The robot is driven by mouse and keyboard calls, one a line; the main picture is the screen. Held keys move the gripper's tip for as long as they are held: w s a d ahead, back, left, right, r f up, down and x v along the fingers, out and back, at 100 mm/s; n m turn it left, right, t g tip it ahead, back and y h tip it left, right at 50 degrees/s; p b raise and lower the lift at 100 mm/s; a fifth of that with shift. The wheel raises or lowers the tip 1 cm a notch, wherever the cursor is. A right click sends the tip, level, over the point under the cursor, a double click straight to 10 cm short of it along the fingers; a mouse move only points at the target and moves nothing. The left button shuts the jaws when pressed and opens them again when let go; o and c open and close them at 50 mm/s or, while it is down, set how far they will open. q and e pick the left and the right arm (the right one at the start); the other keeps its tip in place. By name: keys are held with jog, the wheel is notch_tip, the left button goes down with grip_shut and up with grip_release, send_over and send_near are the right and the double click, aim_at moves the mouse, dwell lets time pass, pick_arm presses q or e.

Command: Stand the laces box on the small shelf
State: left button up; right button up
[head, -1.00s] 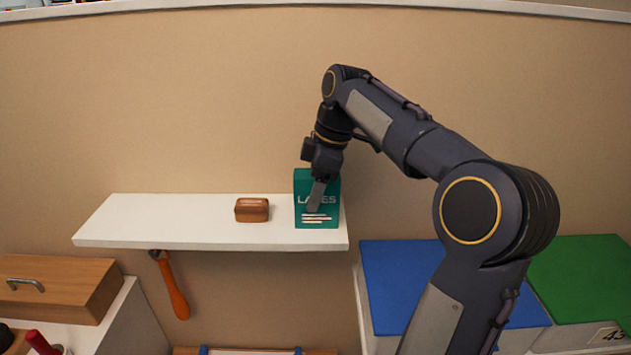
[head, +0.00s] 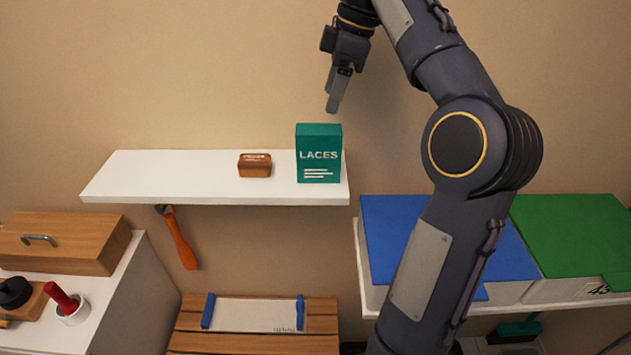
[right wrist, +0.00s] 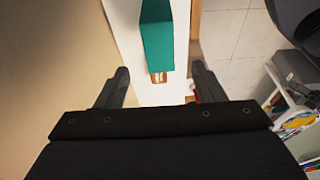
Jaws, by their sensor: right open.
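The teal laces box (head: 319,160) stands upright at the right end of the small white shelf (head: 160,178). Its lettered face points toward me. My right gripper (head: 335,105) is above the box and apart from it, open and empty. In the right wrist view the open fingers (right wrist: 158,88) have the box (right wrist: 157,35) ahead of them, with nothing between them gripped. The shelf also shows there (right wrist: 128,30). My left gripper is in no view.
A brown block (head: 254,165) sits on the shelf left of the box. An orange-handled tool (head: 178,240) hangs below the shelf. A wooden box (head: 60,245) stands at lower left. Blue (head: 385,225) and green (head: 570,235) lids lie at right. The shelf's left half is clear.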

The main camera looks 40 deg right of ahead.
jog(key=s+a+f+m+t, duration=0.1)
jog(key=s+a+f+m, duration=0.4)
jog(key=s+a+f, duration=0.3)
jog(key=s+a+f+m+t+y, duration=0.1)
jog(key=s+a+f+m+t, duration=0.1)
jog(key=s+a+f+m, duration=0.4)
jog(key=s+a+f, duration=0.3)
jog(key=a+f, duration=0.3)
jog(key=f, duration=0.3)
jog(key=shift+s+a+f+m+t+y, duration=0.25)
jog(key=shift+s+f+m+t+y, duration=0.05)
